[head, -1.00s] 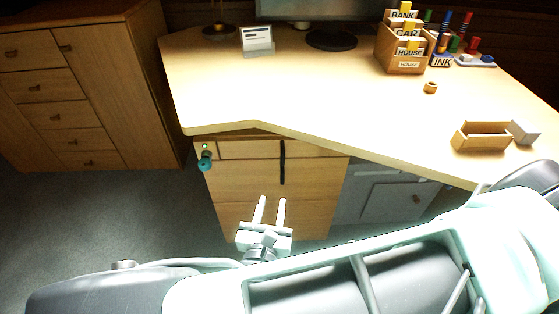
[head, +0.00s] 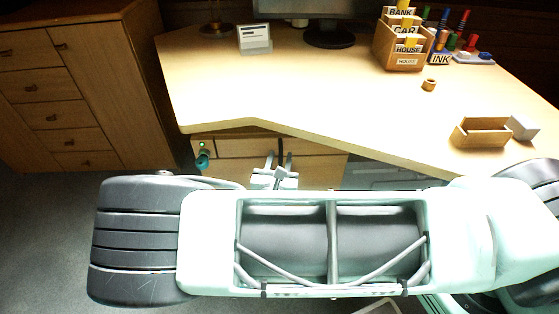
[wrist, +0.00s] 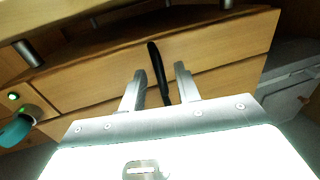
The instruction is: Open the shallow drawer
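The shallow drawer (head: 236,147) is the narrow wooden front at the top of the unit under the desk; it also shows in the wrist view (wrist: 85,85). It appears shut. A dark upright bar handle (wrist: 156,62) stands on the front and reaches down over the drawer below. My gripper (wrist: 160,70) is open, with one finger on each side of the handle in the wrist view. I see no finger touching it; the depth gap is hard to judge. In the head view my gripper (head: 279,157) is just in front of the unit, and my arm hides the lower fronts.
A teal knob (wrist: 15,130) and a green light (wrist: 13,96) are left of the drawer. The desk top (head: 330,105) overhangs the unit. A grey cabinet (wrist: 290,85) stands to the right. On the desk are a wooden box (head: 482,133) and a card holder (head: 400,50).

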